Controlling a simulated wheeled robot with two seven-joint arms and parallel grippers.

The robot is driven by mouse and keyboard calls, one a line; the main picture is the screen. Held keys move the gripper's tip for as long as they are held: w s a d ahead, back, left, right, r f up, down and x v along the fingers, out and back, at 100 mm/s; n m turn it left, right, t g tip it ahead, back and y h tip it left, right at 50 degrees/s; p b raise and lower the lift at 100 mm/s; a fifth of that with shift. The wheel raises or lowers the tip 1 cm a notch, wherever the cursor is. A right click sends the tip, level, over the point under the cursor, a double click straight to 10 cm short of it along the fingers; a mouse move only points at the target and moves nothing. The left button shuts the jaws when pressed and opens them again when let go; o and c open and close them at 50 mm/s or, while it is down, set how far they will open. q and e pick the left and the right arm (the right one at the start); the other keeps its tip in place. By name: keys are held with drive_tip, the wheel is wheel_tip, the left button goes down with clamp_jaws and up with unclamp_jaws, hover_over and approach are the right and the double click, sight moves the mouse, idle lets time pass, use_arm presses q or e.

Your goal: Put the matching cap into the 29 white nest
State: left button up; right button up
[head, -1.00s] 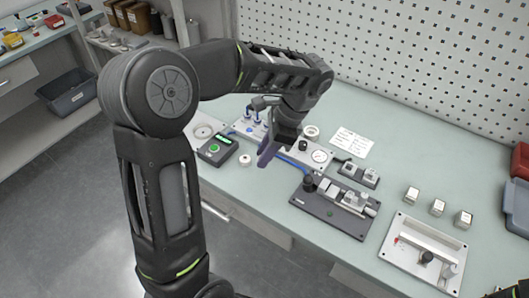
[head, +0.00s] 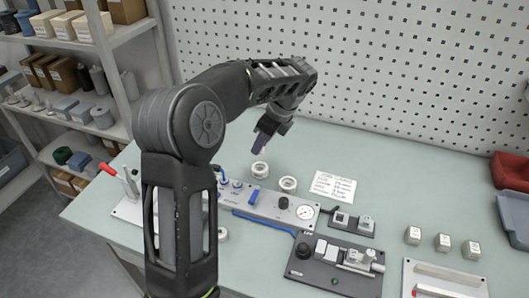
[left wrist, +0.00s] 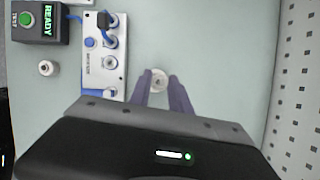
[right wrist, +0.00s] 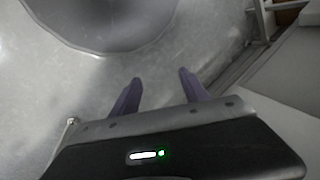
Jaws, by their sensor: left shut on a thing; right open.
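My left gripper (head: 259,148) points down over the back of the table, above a white round nest (head: 259,171). A second white round nest (head: 288,184) stands to its right. In the left wrist view the fingertips (left wrist: 160,82) are a little apart, closed on a small cap that I can hardly make out. A pale ring, apparently the nest, shows between and just past them. I cannot read any number on the nests or cap. My right gripper (right wrist: 160,78) is open and empty over the grey floor; it is outside the head view.
A grey panel with a gauge (head: 305,212) lies in front of the nests. A paper sheet (head: 333,187) lies to their right. A dark fixture (head: 335,265) and small pale blocks (head: 443,242) stand further right. A READY box (left wrist: 38,22) shows in the left wrist view.

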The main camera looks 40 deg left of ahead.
use_arm(q)
drive_tip(key=shift+d+r, duration=0.1)
drive_tip(key=shift+f, duration=0.2)
wheel_tip(320, 180, down, 5)
drive_tip(key=b, duration=0.5)
drive_tip(key=shift+f, duration=0.2)
drive_tip(key=shift+s+f+b, duration=0.1)
drive_tip(key=shift+f+b, duration=0.2)
drive_tip(key=shift+b, duration=0.05)
idle(1.1)
drive_tip(key=o, duration=0.9)
drive_tip(key=shift+f, duration=0.1)
